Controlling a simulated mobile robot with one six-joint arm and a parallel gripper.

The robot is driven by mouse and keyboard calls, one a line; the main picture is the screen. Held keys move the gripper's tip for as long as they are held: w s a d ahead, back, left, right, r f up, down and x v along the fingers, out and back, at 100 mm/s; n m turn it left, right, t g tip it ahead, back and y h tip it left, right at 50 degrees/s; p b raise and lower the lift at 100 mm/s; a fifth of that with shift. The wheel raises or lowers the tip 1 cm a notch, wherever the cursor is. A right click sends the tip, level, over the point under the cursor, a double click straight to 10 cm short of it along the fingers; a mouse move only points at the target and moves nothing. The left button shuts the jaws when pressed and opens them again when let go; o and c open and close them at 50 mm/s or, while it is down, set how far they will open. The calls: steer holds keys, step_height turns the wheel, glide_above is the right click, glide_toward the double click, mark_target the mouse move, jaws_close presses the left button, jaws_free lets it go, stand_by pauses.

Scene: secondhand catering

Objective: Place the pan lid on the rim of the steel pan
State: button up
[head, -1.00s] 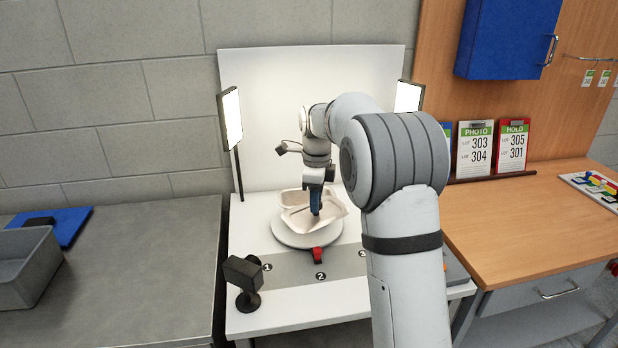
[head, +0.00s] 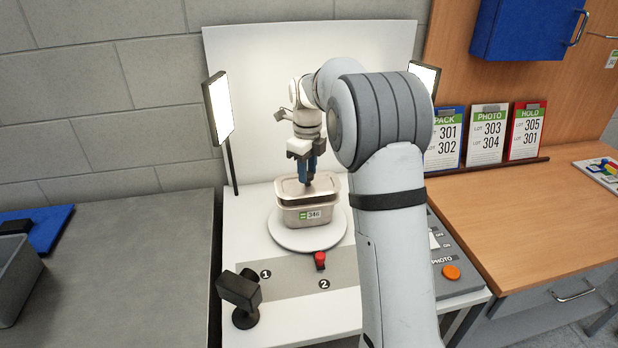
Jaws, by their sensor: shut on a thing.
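The pan lid (head: 290,188), pale and flat, lies over the pan's opening and looks roughly level. I cannot tell whether its edge touches the rim all the way round. My gripper (head: 308,183) points down at the middle of the lid and is shut on it. The part between the fingers is hidden by the fingers.
The turntable (head: 285,238) has a red knob (head: 320,260) at its front. A black camera on a stand (head: 240,295) is at front left. Light panels (head: 219,107) flank the white backdrop. A control box (head: 455,262) with an orange button is at right, partly behind my arm.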

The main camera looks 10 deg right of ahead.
steer(key=shift+s+f, duration=0.1)
steer(key=shift+f, duration=1.4)
steer(key=o, duration=1)
steer(key=shift+f, duration=0.1)
steer(key=shift+o, duration=0.2)
